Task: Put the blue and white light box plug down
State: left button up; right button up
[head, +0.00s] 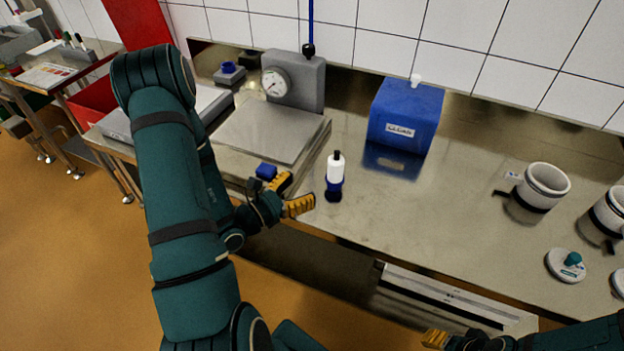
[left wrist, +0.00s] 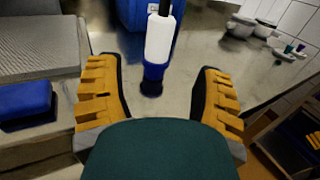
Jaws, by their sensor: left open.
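The blue and white plug (head: 335,170) has a white body, a blue lower part and a dark tip. It stands upright on the metal worktop (head: 385,212). My left gripper (head: 292,195) is open and empty, just left of the plug and apart from it. In the left wrist view the plug (left wrist: 158,42) shows ahead, centred between the two spread yellow fingers (left wrist: 157,95). My right gripper (head: 437,340) shows only in part at the bottom edge, so its opening cannot be judged.
A grey press-like block with a round gauge (head: 275,82) stands behind a flat plate (head: 267,130). A small blue block (head: 266,171) is near my left gripper. A blue box (head: 404,115) stands behind the plug. White moulds (head: 545,182) are at right. The worktop's middle is clear.

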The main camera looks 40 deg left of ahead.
pick_arm(q)
jog(key=shift+s, duration=0.35)
jog(key=d+f+m+g+h, duration=0.1)
jog(key=d+m+g+h, duration=0.1)
jog(key=d, duration=0.2)
jog(key=s+d+f+m+g+h, duration=0.1)
jog(key=d+g+h, duration=0.1)
jog(key=d, duration=0.2)
jog(key=s+d+f+m+g+h, duration=0.1)
jog(key=d+m+g+h, duration=0.1)
jog(key=d+h, duration=0.1)
jog(key=shift+d+f+m, duration=0.25)
jog(key=shift+d+m, duration=0.05)
jog(key=shift+d, duration=0.25)
jog(key=s+d+f+m+g+y, duration=0.1)
jog(key=s+d+f+m+g, duration=0.8)
jog(key=s+m+g, duration=0.4)
jog(key=w+d+f+m+t+y, duration=0.3)
jog(key=w+m+y, duration=0.3)
jog(key=w+m, duration=0.3)
jog(key=shift+d+f+m+y, duration=0.3)
jog(key=shift+f+m, duration=0.25)
jog(key=shift+m, duration=1.55)
